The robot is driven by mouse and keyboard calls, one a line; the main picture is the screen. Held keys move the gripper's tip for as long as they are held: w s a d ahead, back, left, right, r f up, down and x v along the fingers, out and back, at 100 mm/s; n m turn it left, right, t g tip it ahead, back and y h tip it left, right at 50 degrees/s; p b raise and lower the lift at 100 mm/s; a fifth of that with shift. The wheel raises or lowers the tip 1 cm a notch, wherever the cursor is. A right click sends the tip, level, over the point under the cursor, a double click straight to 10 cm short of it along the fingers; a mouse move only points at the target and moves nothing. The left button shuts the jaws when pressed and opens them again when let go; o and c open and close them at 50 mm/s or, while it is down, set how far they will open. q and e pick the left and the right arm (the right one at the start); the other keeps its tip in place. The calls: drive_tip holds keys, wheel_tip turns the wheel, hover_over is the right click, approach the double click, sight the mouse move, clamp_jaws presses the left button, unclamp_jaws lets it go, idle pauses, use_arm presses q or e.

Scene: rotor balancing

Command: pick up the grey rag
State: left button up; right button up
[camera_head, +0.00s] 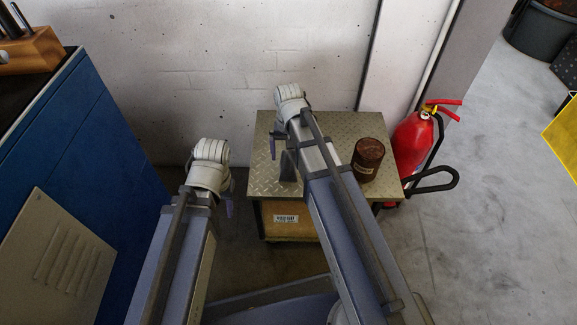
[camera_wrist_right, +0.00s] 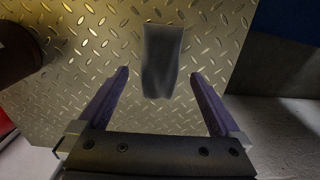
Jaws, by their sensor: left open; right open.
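The grey rag (camera_wrist_right: 162,60) lies on the diamond-plate top of a small cart (camera_head: 240,180). In the head view the rag (camera_head: 288,168) shows beside my right arm, partly hidden by it. My right gripper (camera_wrist_right: 160,73) is open above the cart top. Its two purple fingers are spread to either side of the rag's near end, with nothing between them gripped. My left gripper (camera_head: 209,185) hangs left of the cart, open, its fingers mostly hidden by its own wrist.
A rusty brown can (camera_head: 367,160) stands on the cart's right side. A red fire extinguisher (camera_head: 412,150) is right of the cart. A blue cabinet (camera_head: 105,150) stands at the left and a white wall (camera_head: 220,60) behind. Open floor (camera_head: 500,230) lies to the right.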

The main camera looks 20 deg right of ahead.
sight(288, 159)
drive_tip(key=f+b, duration=0.1)
drive_tip(key=f, duration=0.1)
drive_tip(key=f+b, duration=0.1)
drive_tip(key=b, duration=0.1)
drive_tip(key=shift+w+f, duration=0.2)
drive_tip(key=shift+f, duration=0.2)
drive_tip(key=shift+r, duration=0.1)
drive_tip(key=shift+c, duration=0.2)
drive_tip(key=c, duration=1.2)
